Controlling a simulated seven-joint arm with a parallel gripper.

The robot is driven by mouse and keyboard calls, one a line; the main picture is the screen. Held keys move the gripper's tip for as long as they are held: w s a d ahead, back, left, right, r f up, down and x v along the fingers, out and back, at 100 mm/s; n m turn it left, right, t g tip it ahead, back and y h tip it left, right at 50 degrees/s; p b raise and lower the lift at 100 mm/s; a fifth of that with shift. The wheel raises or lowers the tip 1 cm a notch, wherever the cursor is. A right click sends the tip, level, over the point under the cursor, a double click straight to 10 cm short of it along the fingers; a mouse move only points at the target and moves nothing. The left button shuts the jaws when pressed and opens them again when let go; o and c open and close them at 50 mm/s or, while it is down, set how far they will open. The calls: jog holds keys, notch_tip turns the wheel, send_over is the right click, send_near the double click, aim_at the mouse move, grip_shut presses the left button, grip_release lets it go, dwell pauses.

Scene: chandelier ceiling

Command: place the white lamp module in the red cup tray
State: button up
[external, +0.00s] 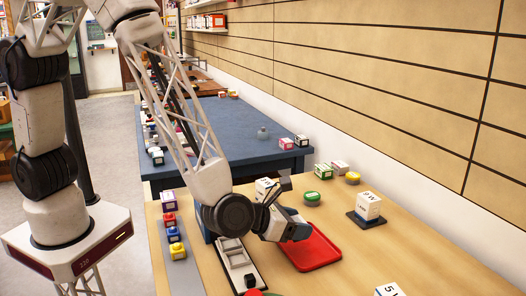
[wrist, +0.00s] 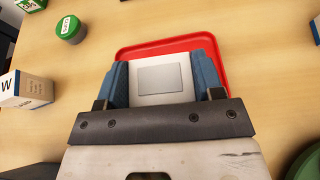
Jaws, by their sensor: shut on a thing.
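The red tray (external: 318,250) lies flat on the wooden table in the external view. It also shows behind the fingers in the wrist view (wrist: 205,42). The module overlaps the tray in the wrist view. I cannot tell whether it touches the tray floor. In the external view the gripper mostly hides the module.
A green round jar (external: 312,198) and a white box (external: 266,187) stand behind the tray. A white block on a dark base (external: 368,208) is to the right. Several small colored blocks line the left edge. Bare table lies right of the tray.

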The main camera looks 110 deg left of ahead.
aim_at(295, 249)
jog(key=shift+f, duration=0.2)
jog(key=shift+f, duration=1.7)
jog(key=shift+f, duration=0.2)
jog(key=o, duration=1)
jog(key=shift+r, duration=0.15)
jog(key=shift+s+d+r, duration=0.2)
jog(key=shift+s+d, duration=0.05)
jog(key=shift+v, duration=5.65)
jog(key=shift+f, duration=0.1)
